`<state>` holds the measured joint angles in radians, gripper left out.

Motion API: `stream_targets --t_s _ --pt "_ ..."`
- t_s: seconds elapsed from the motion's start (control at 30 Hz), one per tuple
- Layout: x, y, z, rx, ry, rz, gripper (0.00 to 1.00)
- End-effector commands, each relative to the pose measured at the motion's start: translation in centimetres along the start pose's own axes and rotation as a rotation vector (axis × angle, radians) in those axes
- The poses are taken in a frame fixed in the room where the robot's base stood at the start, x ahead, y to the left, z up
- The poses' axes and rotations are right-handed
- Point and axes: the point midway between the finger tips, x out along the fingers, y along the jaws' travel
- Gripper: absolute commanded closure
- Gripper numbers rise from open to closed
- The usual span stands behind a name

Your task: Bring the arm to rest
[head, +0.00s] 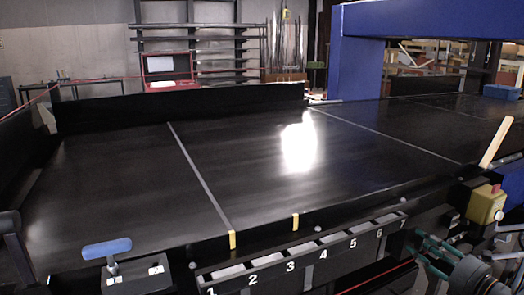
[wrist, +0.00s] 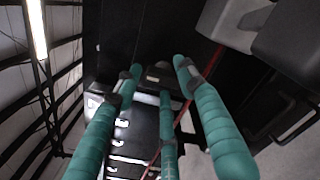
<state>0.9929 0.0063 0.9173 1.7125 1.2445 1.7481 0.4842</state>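My gripper (head: 424,250) is low at the right in the head view, in front of the conveyor's near edge and by the right end of the numbered slots. In the wrist view its teal fingers (wrist: 158,78) are spread apart with nothing between them. Only a short part of my arm shows behind the gripper; the rest is outside the picture. The black conveyor belt (head: 110,190) is flat and bare.
Numbered slots (head: 300,250) line the conveyor's near edge. A yellow box with a red button (head: 486,205) and a wooden stick (head: 495,143) stand near my gripper. A blue-handled tool (head: 107,249) is at the lower left. A blue arch (head: 356,70) spans the belt.

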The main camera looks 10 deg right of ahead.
Motion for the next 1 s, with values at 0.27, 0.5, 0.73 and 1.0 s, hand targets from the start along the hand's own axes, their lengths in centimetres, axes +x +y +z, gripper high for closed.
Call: stream_targets --t_s 0.27,0.5,0.73,1.0 --pt "-1.9 -0.5 -0.1 0.256 -0.004 -0.006 0.60" --pt "-7.2 -0.4 -0.1 0.251 -0.005 -0.005 0.60" --pt "-10.5 -0.4 -1.3 0.178 0.048 -0.017 0.60" --pt "-11.3 -1.7 -6.8 -0.037 0.241 -0.059 0.60"
